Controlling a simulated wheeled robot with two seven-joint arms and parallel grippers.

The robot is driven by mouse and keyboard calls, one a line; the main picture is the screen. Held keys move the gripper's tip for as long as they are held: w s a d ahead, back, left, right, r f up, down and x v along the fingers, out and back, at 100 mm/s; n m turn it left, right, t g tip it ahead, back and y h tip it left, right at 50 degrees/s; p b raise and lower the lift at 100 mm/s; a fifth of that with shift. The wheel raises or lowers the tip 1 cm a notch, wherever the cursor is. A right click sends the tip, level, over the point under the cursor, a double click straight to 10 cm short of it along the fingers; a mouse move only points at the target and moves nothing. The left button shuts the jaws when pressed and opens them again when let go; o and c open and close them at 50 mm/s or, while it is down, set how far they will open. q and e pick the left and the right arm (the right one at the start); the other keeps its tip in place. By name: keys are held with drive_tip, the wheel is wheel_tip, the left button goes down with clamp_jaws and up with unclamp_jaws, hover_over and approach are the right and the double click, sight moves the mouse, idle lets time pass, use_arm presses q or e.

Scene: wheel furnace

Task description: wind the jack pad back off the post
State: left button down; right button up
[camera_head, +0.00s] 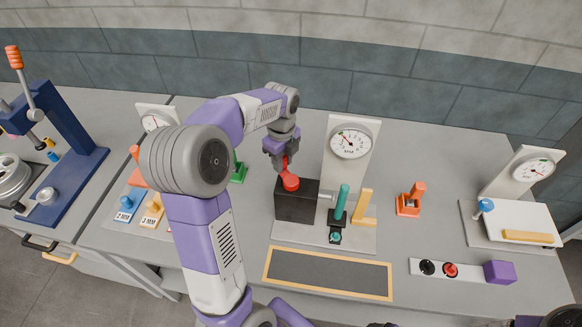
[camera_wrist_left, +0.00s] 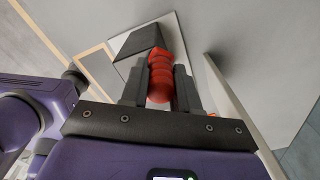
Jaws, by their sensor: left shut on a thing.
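A black jack block (camera_head: 296,201) stands on a pale plate in front of an upright gauge panel (camera_head: 350,150). A red crank handle (camera_head: 290,182) rises from its top. My left gripper (camera_head: 281,160) points down over the block and is shut on the red handle. In the left wrist view the ribbed red handle (camera_wrist_left: 160,76) sits between both fingers, with the black block (camera_wrist_left: 139,38) behind it. A silver spindle (camera_head: 326,197) reaches from the block's right side towards a teal post (camera_head: 341,202) in a black holder. Whether pad and post touch is too small to tell.
A yellow L-shaped piece (camera_head: 363,208) stands right of the post. An orange stand (camera_head: 410,200) is further right. A framed dark mat (camera_head: 328,272) lies in front. A strip with knobs (camera_head: 450,270) and a second gauge stand (camera_head: 522,175) are at the right.

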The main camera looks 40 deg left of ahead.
use_arm(q)
drive_tip(key=shift+w+d+f, duration=0.15)
drive_tip(key=shift+w+d, duration=0.1)
drive_tip(key=shift+d, duration=0.15)
drive_tip(key=shift+s, duration=0.1)
drive_tip(key=shift+w+d, duration=0.3)
drive_tip(key=shift+d, duration=0.05)
drive_tip(key=c, duration=1.2)
unclamp_jaws()
drive_tip(key=shift+w+d, duration=0.1)
drive_tip(key=shift+w, duration=0.1)
drive_tip(key=shift+o, duration=1)
drive_tip(key=shift+d, duration=0.1)
wheel_tip(320, 180, up, 7)
drive_tip(key=p, duration=0.6)
drive_tip(key=shift+a+r+p, duration=0.2)
drive_tip(key=shift+a+p, duration=0.05)
drive_tip(key=shift+p, duration=0.15)
